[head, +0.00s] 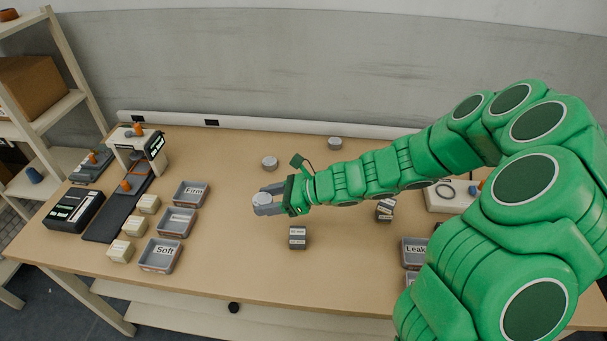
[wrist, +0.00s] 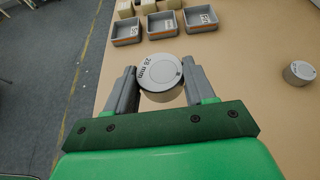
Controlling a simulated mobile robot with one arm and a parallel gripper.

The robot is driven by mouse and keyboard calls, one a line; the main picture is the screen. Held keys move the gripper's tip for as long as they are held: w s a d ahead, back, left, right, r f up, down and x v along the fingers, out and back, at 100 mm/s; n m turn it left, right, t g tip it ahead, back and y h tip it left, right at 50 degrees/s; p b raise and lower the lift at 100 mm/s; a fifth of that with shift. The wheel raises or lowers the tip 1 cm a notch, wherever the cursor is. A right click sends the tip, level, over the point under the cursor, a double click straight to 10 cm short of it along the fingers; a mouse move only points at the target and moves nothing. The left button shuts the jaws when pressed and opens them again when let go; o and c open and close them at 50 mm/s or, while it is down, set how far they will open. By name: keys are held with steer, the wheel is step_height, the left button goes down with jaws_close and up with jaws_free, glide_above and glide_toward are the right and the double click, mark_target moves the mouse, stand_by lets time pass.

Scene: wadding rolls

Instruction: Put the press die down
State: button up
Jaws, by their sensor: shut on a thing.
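The press die (wrist: 160,75) is a short grey metal cylinder with a pale round top marked "28 mm". My gripper (head: 268,203) is shut on it over the middle of the table, and the die (head: 262,199) shows between the fingers in the head view. In the wrist view my gripper (wrist: 160,88) has one finger on each side of the die. The die's underside is hidden, so I cannot tell whether it touches the table (head: 220,235).
Two similar grey cylinders stand behind, one left (head: 269,162) and one right (head: 335,143). A dark grey block (head: 297,237) sits in front of my gripper. Trays, such as the "Soft" tray (head: 161,256), pale blocks and a press (head: 137,150) are at left.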

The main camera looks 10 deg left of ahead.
steer(key=w+d+m+t, duration=0.5)
steer(key=w+d, duration=0.7)
steer(key=w, duration=0.2)
steer(key=h, duration=0.1)
glide_above(313, 172)
steer(key=f, duration=0.8)
steer(key=shift+s+d+f, duration=0.15)
steer(key=shift+s+f, duration=0.2)
steer(key=shift+f, duration=0.05)
steer(key=shift+w+f, duration=0.4)
steer(key=shift+w, duration=0.05)
steer(key=shift+f, duration=1.65)
steer(key=o, duration=1.3)
